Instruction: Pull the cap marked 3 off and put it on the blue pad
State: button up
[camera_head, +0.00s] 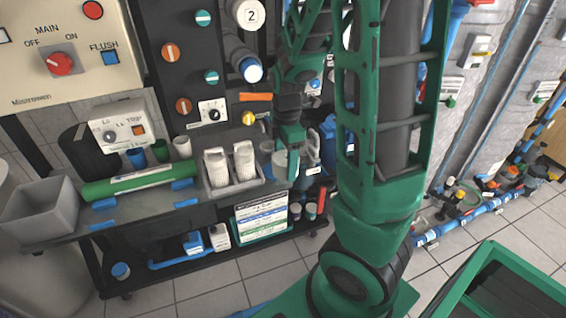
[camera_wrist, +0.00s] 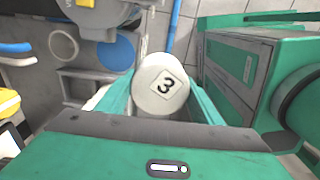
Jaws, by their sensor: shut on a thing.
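The white round cap marked 3 (camera_wrist: 162,84) is between the two green fingers of my gripper (camera_wrist: 160,100) in the wrist view, its numbered face toward the camera. My gripper (camera_head: 288,160) is shut on it. In the head view the gripper points down near the right end of the bench, and a pale part of the cap (camera_head: 279,160) shows beside the fingers. A round blue disc, apparently the blue pad (camera_wrist: 115,52), lies up and left of the cap in the wrist view, apart from it. I cannot make out the pad in the head view.
A grey tray with two white ribbed cartridges (camera_head: 261,182) stands just left of my gripper. The green cylinder (camera_head: 135,184) and grey bin (camera_head: 45,212) are further left on the bench. The housing marked 2 (camera_head: 250,14) is above. A green crate (camera_head: 510,290) stands at lower right.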

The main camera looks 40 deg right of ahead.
jog(key=shift+w+d+f, duration=0.35)
jog(key=shift+w+f, duration=0.35)
jog(key=shift+w, duration=0.25)
jog(key=shift+w+d+f, duration=0.3)
jog(key=shift+w+f, duration=0.35)
jog(key=shift+w, duration=0.25)
jog(key=shift+w+d+f, duration=0.35)
jog(key=shift+w+f, duration=0.35)
jog(key=shift+w, duration=0.25)
jog(key=shift+w+d+f, duration=0.25)
jog(key=shift+w+f, duration=0.5)
jog(key=shift+w, duration=0.15)
jog(key=shift+w+d+f, duration=0.25)
jog(key=shift+w+f, duration=0.5)
jog(key=shift+w, duration=0.15)
jog(key=shift+f, duration=0.7)
jog(key=o, duration=1.5)
jog(key=shift+c, duration=1.1)
